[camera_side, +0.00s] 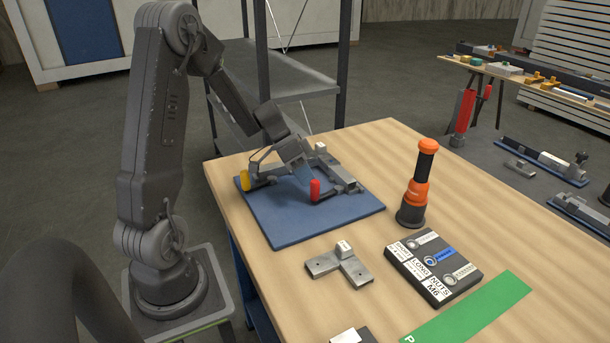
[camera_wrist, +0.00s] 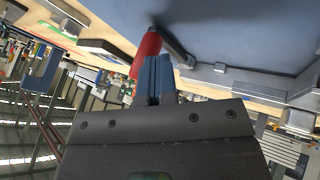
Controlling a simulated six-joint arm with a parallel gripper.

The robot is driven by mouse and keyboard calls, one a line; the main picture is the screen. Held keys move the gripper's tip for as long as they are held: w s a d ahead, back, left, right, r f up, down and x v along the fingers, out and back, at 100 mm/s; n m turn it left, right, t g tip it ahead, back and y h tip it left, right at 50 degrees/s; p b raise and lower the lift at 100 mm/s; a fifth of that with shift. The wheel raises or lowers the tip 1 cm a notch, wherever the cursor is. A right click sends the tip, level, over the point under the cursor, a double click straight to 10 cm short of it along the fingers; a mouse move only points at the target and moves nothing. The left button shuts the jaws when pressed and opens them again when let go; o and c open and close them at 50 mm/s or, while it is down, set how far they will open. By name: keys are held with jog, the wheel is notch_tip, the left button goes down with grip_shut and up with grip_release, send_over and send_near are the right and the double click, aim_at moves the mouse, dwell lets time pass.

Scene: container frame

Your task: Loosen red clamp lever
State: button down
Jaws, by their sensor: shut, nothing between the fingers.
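The red clamp lever (camera_side: 315,189) stands up from the metal frame (camera_side: 346,180) on the blue mat (camera_side: 318,225) in the side view. My gripper (camera_side: 302,180) is low over the mat, just left of the red lever in that view. In the wrist view the fingers (camera_wrist: 157,62) are shut together with nothing between them, and the red lever (camera_wrist: 147,48) shows right beside and behind the fingertips. I cannot tell whether the fingers touch it. A yellow lever (camera_side: 244,180) is at the frame's left corner. My arm hides part of the frame.
An orange and black tool (camera_side: 417,185) stands upright right of the mat. A metal corner bracket (camera_side: 340,263), a labelled black tray (camera_side: 433,266) and a green strip (camera_side: 478,312) lie nearer on the wooden table (camera_side: 378,150). A shelf rack (camera_side: 290,85) stands behind.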

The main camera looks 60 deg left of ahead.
jog(key=shift+s+d, duration=0.2)
jog(key=shift+d, duration=1.4)
jog(key=shift+w+d, duration=0.2)
jog(key=shift+d, duration=0.5)
jog(key=shift+w+d, duration=0.15)
jog(key=shift+d, duration=0.5)
jog(key=shift+w+d, duration=0.5)
jog(key=shift+d, duration=0.35)
jog(key=shift+w+d, duration=0.7)
jog(key=shift+w+d+n+t, duration=0.3)
jog(key=shift+w+n, duration=0.05)
jog(key=shift+n, duration=0.25)
jog(key=shift+w, duration=0.2)
jog(key=shift+s, duration=0.15)
